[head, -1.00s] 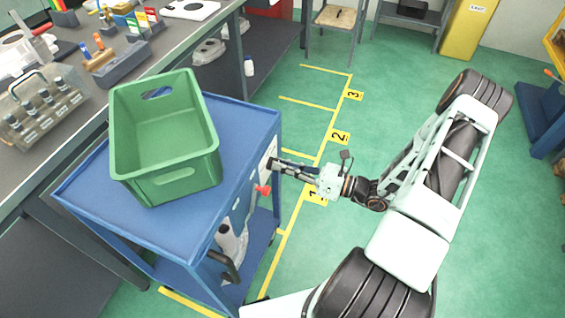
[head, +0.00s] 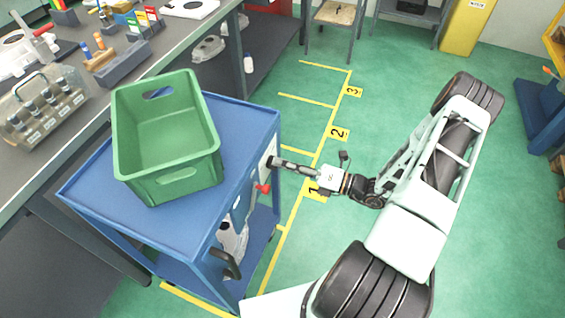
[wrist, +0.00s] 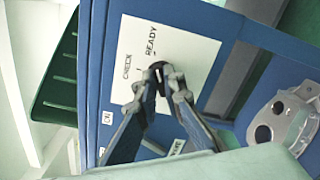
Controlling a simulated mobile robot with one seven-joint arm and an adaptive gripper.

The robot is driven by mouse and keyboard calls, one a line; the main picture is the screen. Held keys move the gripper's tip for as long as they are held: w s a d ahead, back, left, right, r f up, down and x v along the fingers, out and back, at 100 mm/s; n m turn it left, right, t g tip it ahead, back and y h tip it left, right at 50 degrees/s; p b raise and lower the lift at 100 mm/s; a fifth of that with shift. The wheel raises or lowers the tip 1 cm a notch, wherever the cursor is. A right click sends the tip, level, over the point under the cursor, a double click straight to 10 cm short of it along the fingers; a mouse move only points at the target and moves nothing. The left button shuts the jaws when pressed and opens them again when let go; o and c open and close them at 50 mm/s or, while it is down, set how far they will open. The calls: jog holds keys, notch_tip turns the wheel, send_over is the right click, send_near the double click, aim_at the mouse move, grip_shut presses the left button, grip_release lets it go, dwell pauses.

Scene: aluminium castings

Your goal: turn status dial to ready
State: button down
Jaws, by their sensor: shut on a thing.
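The status dial (wrist: 157,67) is a small dark knob on a white plate (wrist: 195,55) marked CHECK and READY, on the side of the blue cart (wrist: 92,50). My gripper (wrist: 160,76) is shut on the dial, with its fingertips at either side of the knob. The fingers hide much of the knob, so I cannot tell which word it points to. In the head view my gripper (head: 273,162) reaches the cart's right side from the right, and the dial itself is hidden there.
A green crate (head: 190,183) stands on the cart top (head: 245,125). A red part (head: 263,188) sticks out of the cart's side just below my gripper. A grey casting (wrist: 285,118) lies lower in the cart. Green floor to the right is open.

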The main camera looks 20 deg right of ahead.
dwell(0.4)
jog(key=c, duration=2)
grip_release()
jog(key=shift+c, duration=0.2)
jog(key=v, duration=1.2)
